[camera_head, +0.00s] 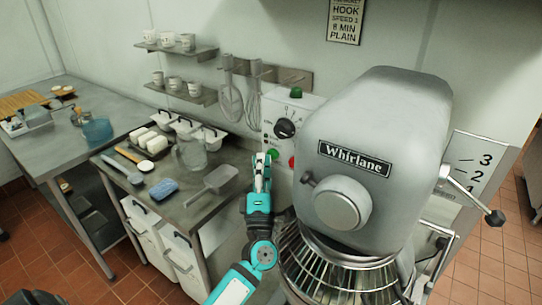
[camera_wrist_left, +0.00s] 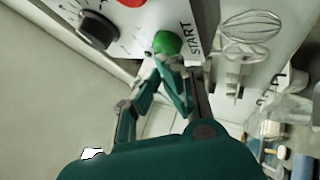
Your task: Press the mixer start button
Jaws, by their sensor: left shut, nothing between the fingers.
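The mixer (camera_head: 375,140) is a large grey machine with a "Whirlane" plate, at the right in the head view. Its white control panel (camera_head: 285,125) carries a black dial (camera_head: 285,128), a green button (camera_head: 273,153) and a red button (camera_head: 291,161). In the left wrist view the green start button (camera_wrist_left: 167,43) is beside the word START, with the dial (camera_wrist_left: 97,30) to its left. My left gripper (camera_head: 262,160) is shut and empty, its tips (camera_wrist_left: 168,66) right at the green button. I cannot tell whether they touch it. My right gripper is not in view.
The steel counter (camera_head: 205,215) left of my arm holds a scoop (camera_head: 212,184), a blue sponge (camera_head: 164,189) and a glass jug (camera_head: 190,152). A whisk (camera_head: 253,100) hangs on the wall. The mixer's wire guard (camera_head: 325,270) is close to the right of my arm.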

